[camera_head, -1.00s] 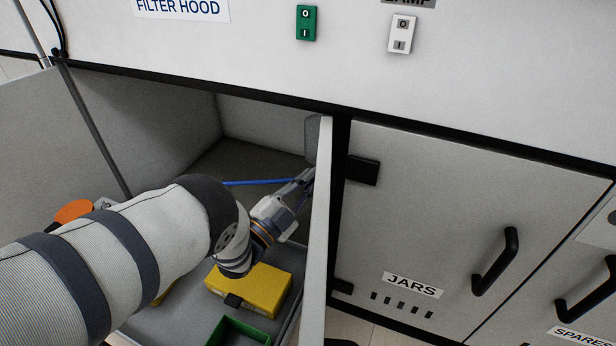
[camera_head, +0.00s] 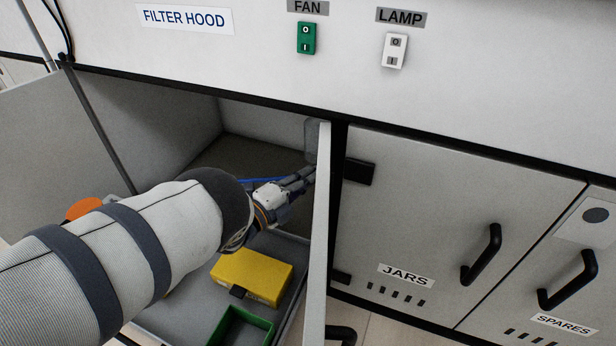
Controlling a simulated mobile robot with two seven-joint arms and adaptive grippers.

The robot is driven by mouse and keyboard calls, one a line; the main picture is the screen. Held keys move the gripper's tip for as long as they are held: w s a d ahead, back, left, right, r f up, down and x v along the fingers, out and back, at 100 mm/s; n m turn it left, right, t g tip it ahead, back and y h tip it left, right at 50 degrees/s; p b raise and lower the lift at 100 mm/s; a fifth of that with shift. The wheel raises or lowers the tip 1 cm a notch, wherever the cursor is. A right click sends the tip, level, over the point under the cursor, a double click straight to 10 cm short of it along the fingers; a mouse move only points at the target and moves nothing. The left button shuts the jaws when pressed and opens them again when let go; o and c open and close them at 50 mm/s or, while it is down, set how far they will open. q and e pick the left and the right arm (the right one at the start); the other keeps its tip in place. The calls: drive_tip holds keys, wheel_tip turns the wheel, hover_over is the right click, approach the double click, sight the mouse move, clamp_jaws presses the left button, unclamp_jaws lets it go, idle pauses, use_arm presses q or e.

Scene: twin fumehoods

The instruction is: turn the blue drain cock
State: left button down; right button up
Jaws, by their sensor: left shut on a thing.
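My left gripper (camera_head: 306,176) reaches into the open cabinet under the filter hood, its fingers shut near the inner right wall. A thin blue bar (camera_head: 258,180), which looks like part of the blue drain cock, runs behind the gripper towards its fingertips. The fingers hide most of what they hold. A grey cylinder (camera_head: 311,138), likely the drain pipe, hangs just above the fingertips, partly behind the door edge. My right gripper is out of view.
An open door edge (camera_head: 320,230) stands close on the right of my gripper. Below lie a yellow box (camera_head: 252,276) and a green bin (camera_head: 240,330) in a grey tray (camera_head: 195,318). The JARS door (camera_head: 440,215) is shut.

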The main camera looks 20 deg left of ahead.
use_arm(q)
drive_tip(key=shift+a, duration=0.1)
idle(0.4)
drive_tip(key=c, duration=1.7)
unclamp_jaws()
drive_tip(key=shift+s, duration=0.1)
drive_tip(key=v, duration=0.8)
